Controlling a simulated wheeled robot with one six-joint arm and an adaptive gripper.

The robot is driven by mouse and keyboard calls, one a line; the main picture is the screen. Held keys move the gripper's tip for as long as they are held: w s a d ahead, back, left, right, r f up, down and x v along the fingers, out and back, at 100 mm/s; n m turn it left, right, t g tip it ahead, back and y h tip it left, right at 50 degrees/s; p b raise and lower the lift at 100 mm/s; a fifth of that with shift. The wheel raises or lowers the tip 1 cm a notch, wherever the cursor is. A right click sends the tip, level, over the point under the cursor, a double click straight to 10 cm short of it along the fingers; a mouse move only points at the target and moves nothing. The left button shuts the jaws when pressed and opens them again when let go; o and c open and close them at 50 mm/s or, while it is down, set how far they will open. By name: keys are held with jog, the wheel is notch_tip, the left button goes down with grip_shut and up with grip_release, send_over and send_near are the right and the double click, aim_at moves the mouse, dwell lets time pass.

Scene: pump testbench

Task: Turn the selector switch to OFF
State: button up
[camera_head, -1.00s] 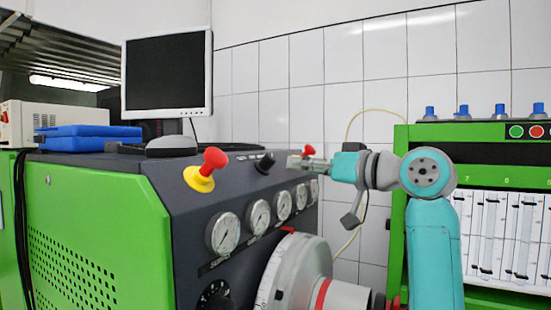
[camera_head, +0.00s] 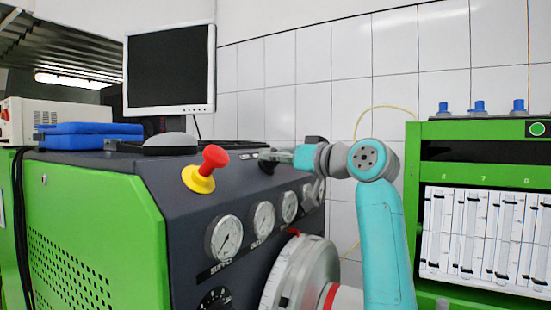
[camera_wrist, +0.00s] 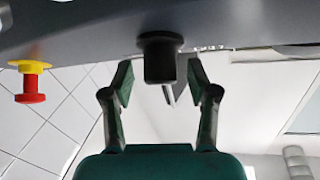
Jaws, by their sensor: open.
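The selector switch is a black knob (camera_head: 266,164) on the sloping dark panel, right of the red and yellow mushroom button. In the wrist view the black knob (camera_wrist: 160,58) sticks out from the panel in the middle. My gripper (camera_head: 272,155) is at the knob and partly covers it in the head view. In the wrist view my gripper (camera_wrist: 160,78) is open, one finger on each side of the knob's outer end, with visible gaps. The switch's pointer and labels cannot be read.
The red mushroom button on a yellow base (camera_head: 207,168) stands left of the knob; it also shows in the wrist view (camera_wrist: 30,84). Gauges (camera_head: 226,238) line the panel below. A monitor (camera_head: 169,70) stands behind. A green rack (camera_head: 412,180) is at the right.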

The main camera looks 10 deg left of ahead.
jog(key=shift+w+a, duration=0.2)
jog(key=shift+a, duration=0.1)
jog(key=shift+c, duration=0.3)
grip_shut()
